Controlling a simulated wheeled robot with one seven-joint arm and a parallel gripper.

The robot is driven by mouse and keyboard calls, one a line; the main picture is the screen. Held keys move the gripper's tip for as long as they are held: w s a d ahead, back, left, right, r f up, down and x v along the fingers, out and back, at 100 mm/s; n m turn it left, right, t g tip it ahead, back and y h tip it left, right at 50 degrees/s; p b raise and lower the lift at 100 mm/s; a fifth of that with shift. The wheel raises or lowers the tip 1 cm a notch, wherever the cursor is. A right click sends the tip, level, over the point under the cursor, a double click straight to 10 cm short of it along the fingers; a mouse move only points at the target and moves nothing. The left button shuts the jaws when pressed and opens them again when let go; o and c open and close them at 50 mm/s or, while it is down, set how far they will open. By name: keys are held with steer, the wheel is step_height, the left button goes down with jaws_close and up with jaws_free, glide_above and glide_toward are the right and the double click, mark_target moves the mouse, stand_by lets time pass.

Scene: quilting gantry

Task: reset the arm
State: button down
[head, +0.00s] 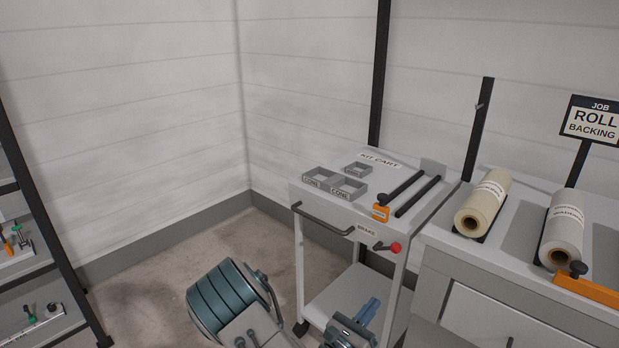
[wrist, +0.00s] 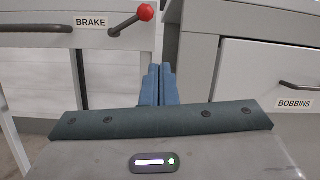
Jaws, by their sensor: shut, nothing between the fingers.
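My gripper (head: 367,311) shows at the bottom of the head view, in front of the kit cart's lower part. Its two blue fingers (wrist: 158,86) stand side by side in the wrist view, shut with nothing between them. My arm folds up from the bottom of the head view. The kit cart (head: 330,216) stands just beyond my gripper. In the wrist view the cart's front rail with the BRAKE label (wrist: 90,22) and the red brake knob (wrist: 145,12) are above and left of the fingers.
The cart top holds small grey trays (head: 348,188), two dark rails and an orange clamp (head: 380,213). A counter (head: 500,262) with two fabric rolls (head: 483,204) stands at the right. A shelf rack (head: 50,262) is at far left. Floor (head: 150,262) between rack and cart is clear.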

steer(key=s+d+r+m+g+y+p, duration=0.15)
steer(key=s+d+r+m+g, duration=0.25)
steer(key=s+r+m+g, duration=0.4)
steer(key=s+d+r+m+g+y+p, duration=0.1)
steer(key=s+d+r+m+g+p, duration=0.25)
steer(key=s+m+g, duration=0.45)
steer(key=s+a+r+m+t+y+p, duration=0.2)
steer(key=a+r+m+y+p, duration=0.1)
steer(key=a+r+m+y, duration=0.2)
steer(key=s+a+r+m+t+y+p, duration=0.2)
steer(key=a+r+m+y, duration=0.3)
steer(key=r, duration=0.5)
steer(key=s+m+y+p, duration=0.1)
steer(key=m+y, duration=0.1)
steer(key=shift+a+r+m+y, duration=0.3)
steer(key=shift+y, duration=0.05)
steer(key=shift+d, duration=0.1)
